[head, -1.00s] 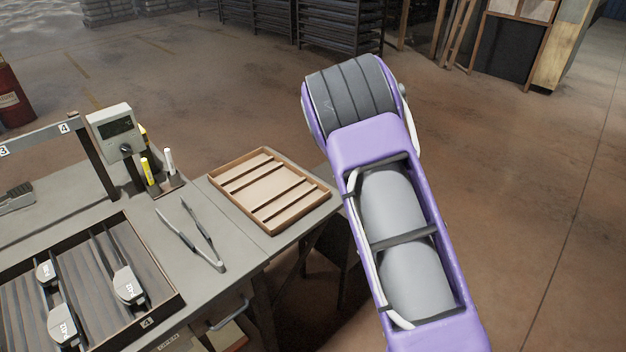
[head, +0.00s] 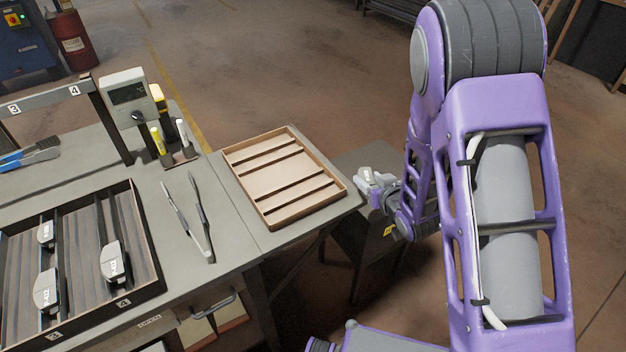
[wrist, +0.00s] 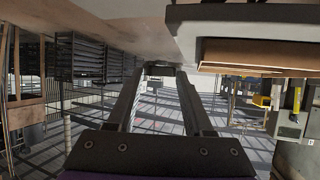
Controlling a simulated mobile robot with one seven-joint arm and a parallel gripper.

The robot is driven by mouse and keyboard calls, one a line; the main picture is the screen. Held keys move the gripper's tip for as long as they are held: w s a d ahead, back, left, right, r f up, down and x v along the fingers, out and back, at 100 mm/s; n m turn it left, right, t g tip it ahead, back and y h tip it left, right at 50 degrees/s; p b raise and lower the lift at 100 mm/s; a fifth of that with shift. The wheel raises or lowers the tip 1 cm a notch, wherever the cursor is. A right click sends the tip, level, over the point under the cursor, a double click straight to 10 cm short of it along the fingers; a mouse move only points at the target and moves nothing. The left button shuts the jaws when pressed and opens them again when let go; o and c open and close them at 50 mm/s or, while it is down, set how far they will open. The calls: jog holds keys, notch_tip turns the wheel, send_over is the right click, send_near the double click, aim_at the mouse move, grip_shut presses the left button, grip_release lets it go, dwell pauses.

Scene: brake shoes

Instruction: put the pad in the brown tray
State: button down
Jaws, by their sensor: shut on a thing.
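The brown tray (head: 266,216) is a shallow wooden tray with crosswise slats, empty, at the right end of the bench. My gripper (head: 384,193) is just right of the tray's near right corner, beyond the bench edge. It is shut on a grey pad (head: 366,177) with a pale face, held clear of the tray. In the wrist view my gripper's fingers (wrist: 161,76) converge on a small part of the pad; most of it is hidden there. The tray's edge (wrist: 250,55) shows at the upper right of the wrist view.
A dark compartmented tray (head: 150,285) with several similar pads sits at the bench's left. Tongs (head: 190,222) lie between the trays. A display unit (head: 127,100) and markers (head: 159,142) stand behind. A lower grey surface (head: 375,155) lies right of the brown tray.

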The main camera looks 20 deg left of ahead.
aim_at(317, 186)
jog(key=s+a+r+n+g+y, duration=0.2)
jog(key=a+r+n+g+y, duration=0.25)
jog(key=a+r, duration=0.55)
jog(key=shift+n, duration=0.65)
jog(key=a+f, duration=0.1)
jog(key=f, duration=0.3)
jog(key=a+f+b, duration=0.1)
jog(key=f, duration=0.3)
jog(key=a+f+b, duration=0.1)
jog(key=f, duration=0.2)
jog(key=shift+w+f, duration=0.15)
jog(key=shift+f, duration=0.25)
jog(key=shift+d+r, duration=0.1)
jog(key=shift+c, duration=1.2)
grip_release()
